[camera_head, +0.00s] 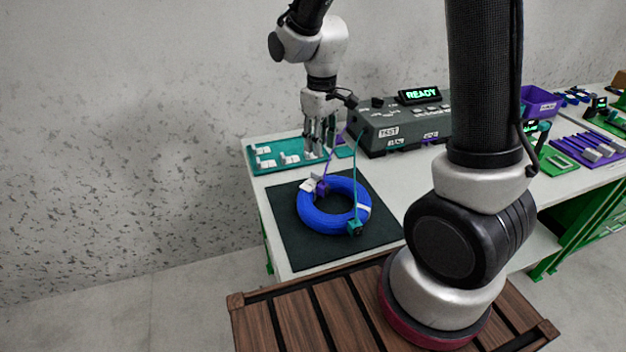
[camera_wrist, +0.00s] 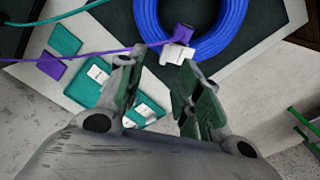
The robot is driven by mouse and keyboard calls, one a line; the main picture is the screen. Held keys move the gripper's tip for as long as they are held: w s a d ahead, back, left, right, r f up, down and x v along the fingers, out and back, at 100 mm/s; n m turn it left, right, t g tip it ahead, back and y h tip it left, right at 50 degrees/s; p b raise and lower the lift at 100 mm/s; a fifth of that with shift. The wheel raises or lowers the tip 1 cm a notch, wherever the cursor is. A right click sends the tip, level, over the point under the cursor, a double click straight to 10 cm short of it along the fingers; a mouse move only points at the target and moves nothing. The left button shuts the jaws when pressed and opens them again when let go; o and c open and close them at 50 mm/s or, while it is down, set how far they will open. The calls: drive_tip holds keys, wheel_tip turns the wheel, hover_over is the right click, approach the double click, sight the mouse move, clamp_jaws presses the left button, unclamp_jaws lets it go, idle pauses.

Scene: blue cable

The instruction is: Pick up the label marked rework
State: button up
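Several small white labels lie on a teal tray (camera_head: 277,164) at the back left of the bench, among them a front-left label (camera_head: 265,163) and a middle label (camera_head: 289,158). Their print is too small to read, so I cannot tell which one is marked rework. My gripper (camera_head: 319,150) is above the tray's right end, pointing down, its fingers apart and nothing between them. In the wrist view my gripper (camera_wrist: 160,68) is open, with a white label (camera_wrist: 98,73) partly behind the left finger and another label (camera_wrist: 146,112) visible between the fingers.
A blue cable coil (camera_head: 313,216) lies on a dark mat (camera_head: 289,238), with a purple connector (camera_head: 322,187), a teal connector (camera_head: 355,227) and a white tag (camera_head: 308,184). Thin leads run to a grey test box (camera_head: 378,136) right of my gripper. A purple bin (camera_head: 540,102) stands farther right.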

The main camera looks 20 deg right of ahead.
sight(314, 172)
drive_tip(key=f, duration=0.2)
drive_tip(key=a+f, duration=0.1)
drive_tip(key=f, duration=0.5)
drive_tip(key=shift+w+a, duration=0.2)
drive_tip(key=shift+f, duration=0.6)
clamp_jaws()
